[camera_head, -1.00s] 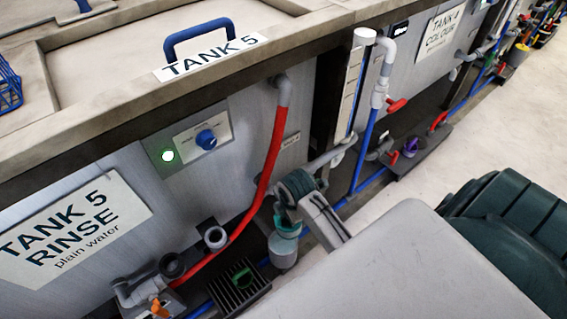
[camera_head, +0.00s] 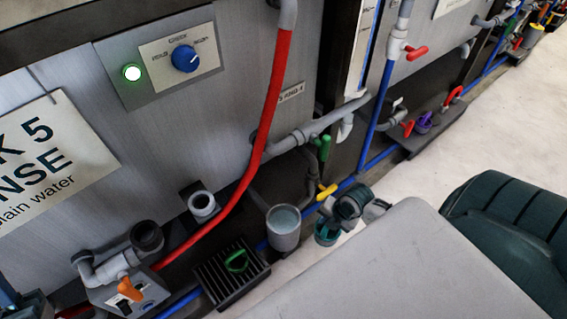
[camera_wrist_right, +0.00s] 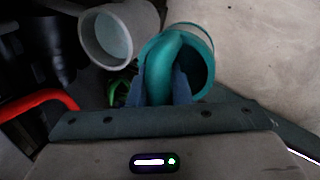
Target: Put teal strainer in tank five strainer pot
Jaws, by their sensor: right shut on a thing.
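The teal strainer (camera_head: 326,234), a round cup with a handle, hangs from my right gripper (camera_head: 345,212). In the right wrist view the right gripper (camera_wrist_right: 165,85) is shut on the handle of the strainer (camera_wrist_right: 203,70), whose round opening faces the camera. The strainer pot (camera_head: 284,238) is a grey cup with a pale, watery-looking inside. It stands just left of the strainer in the head view, and the two are apart there. The pot also shows at the upper left of the right wrist view (camera_wrist_right: 92,40), its rim close to the strainer. My left gripper is not in view.
A black slatted grate (camera_head: 213,280) with a green handled thing (camera_head: 237,261) lies left of the pot. A red hose (camera_head: 268,120), a yellow valve handle (camera_head: 326,192) and a green one (camera_head: 323,147) are close by. Pale open floor (camera_head: 470,140) lies to the right.

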